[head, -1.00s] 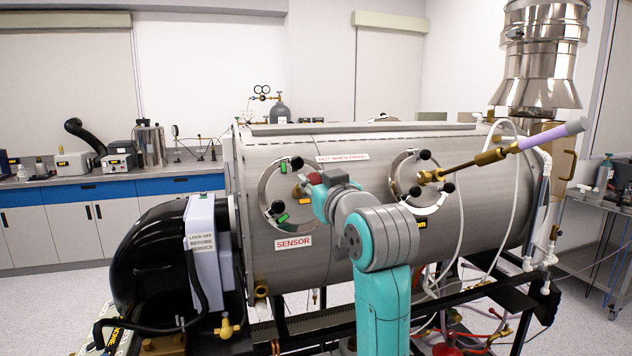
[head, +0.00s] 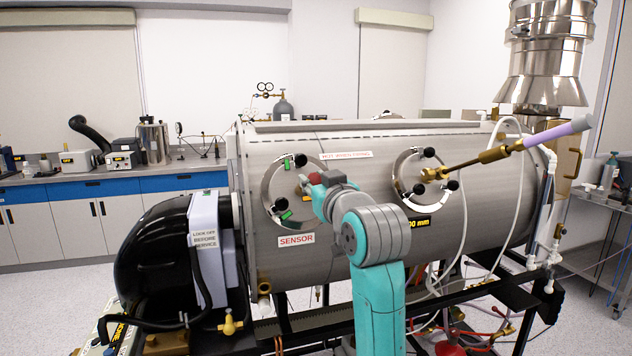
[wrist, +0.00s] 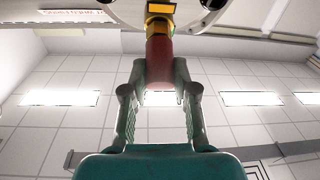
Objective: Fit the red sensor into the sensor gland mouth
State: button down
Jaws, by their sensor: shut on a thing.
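The red sensor (head: 315,178) is at the left round port of the steel chamber, above the SENSOR label (head: 296,240). In the wrist view the red sensor (wrist: 159,62) stands lengthwise between the fingertips of my gripper (wrist: 160,75), which is shut on it. Its far end meets a yellow-brass piece (wrist: 160,20) in line with it at the port, probably the sensor gland mouth. The gland also shows as a small brass patch (head: 300,188) beside the sensor in the head view. The mouth itself is hidden, so I cannot tell how deep the sensor sits.
The left port flange (head: 270,197) carries black knobs and green tags around the sensor. A second flange (head: 402,180) to the right holds a long brass probe (head: 470,165) sticking outward. White hoses hang at the right. A black blower (head: 155,250) stands left.

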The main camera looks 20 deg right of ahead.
jog(key=c, duration=0.8)
grip_release()
